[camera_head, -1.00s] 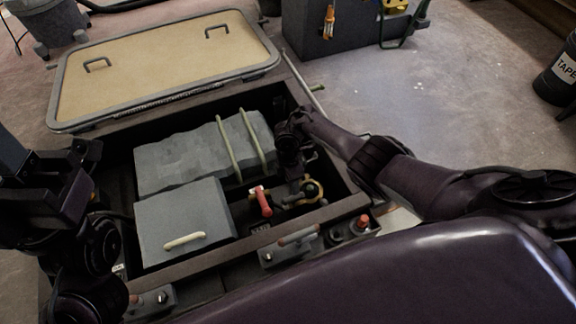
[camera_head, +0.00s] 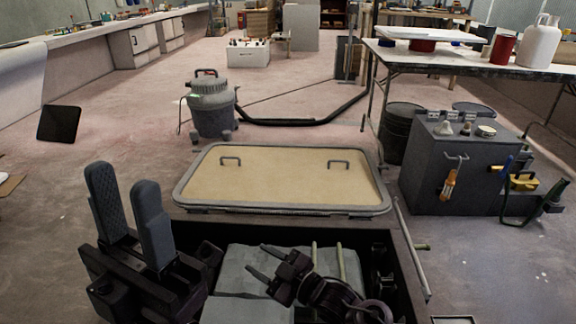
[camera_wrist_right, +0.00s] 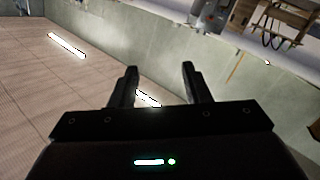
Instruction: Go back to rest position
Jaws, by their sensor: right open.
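My left gripper (camera_head: 122,178) is raised at the lower left of the head view. Its two grey padded fingers point up with a gap between them, and nothing is in it. My right gripper (camera_head: 261,261) is above the open locker (camera_head: 412,268), in front of the grey blocks inside. Its dark fingers point left and are apart. In the right wrist view its open, empty fingers (camera_wrist_right: 159,75) stand out against a pale wall and a tiled surface. The red-handled valve in the locker is not visible now.
The beige hatch lid (camera_head: 280,178) lies behind the locker. A grey vacuum (camera_head: 212,105) stands behind it. The floor at the left is mostly clear.

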